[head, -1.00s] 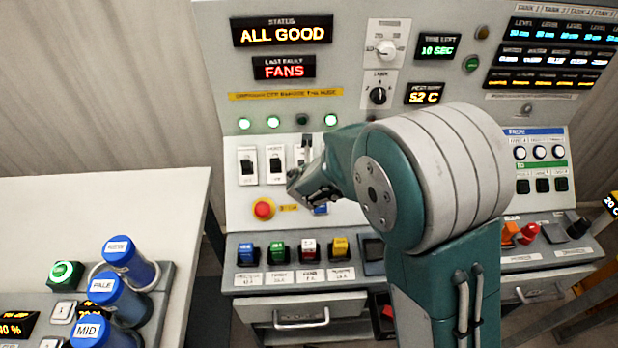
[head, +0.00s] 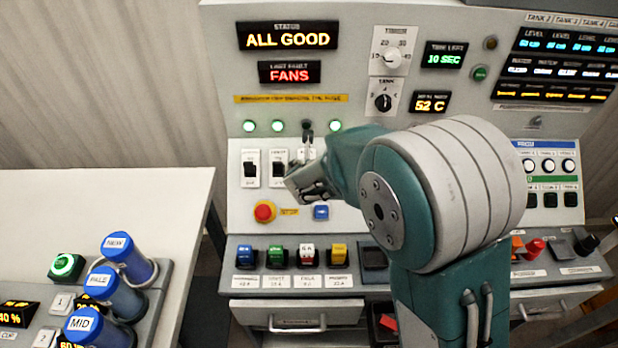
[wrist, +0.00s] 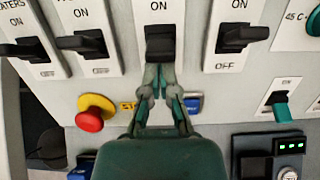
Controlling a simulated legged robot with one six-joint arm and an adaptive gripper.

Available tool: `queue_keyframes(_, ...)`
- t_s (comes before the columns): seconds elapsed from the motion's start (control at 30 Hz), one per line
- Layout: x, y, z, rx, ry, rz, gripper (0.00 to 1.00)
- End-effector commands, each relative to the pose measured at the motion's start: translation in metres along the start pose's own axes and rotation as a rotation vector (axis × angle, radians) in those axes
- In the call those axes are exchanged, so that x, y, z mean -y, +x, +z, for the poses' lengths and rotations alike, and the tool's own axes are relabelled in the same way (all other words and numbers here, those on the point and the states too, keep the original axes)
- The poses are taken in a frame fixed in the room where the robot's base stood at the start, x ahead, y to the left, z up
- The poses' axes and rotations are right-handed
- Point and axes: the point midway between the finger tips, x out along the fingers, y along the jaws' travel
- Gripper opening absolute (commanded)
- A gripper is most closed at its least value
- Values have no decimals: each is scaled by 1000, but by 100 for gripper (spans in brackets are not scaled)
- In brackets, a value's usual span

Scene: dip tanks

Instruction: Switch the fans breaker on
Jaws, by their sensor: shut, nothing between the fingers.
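A row of black-levered breakers on white plates is on the panel. In the wrist view, the third breaker (wrist: 160,38) is straight ahead, marked ON at its top; its lower plate and name are hidden by my gripper. My gripper (wrist: 160,72) is shut and empty, its fingertips at or just below that lever; I cannot tell whether they touch. In the head view my gripper (head: 306,186) covers the lower part of the third breaker (head: 307,152). The lamp (head: 307,125) above it is dark, while the neighbouring lamps are green. The LAST FAULT display (head: 290,72) reads FANS.
Neighbouring breakers (wrist: 82,42) and (wrist: 240,38) stand close on both sides. A red stop button (head: 265,211) on a yellow base and a blue button (head: 321,212) sit below. Coloured rocker switches (head: 278,256) line the lower ledge. A side bench (head: 110,205) holds blue-capped containers.

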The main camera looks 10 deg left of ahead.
Motion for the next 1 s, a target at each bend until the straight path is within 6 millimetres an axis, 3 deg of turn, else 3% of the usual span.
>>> queue_keyframes(1.0,1,-12,15,0,0,0,0)
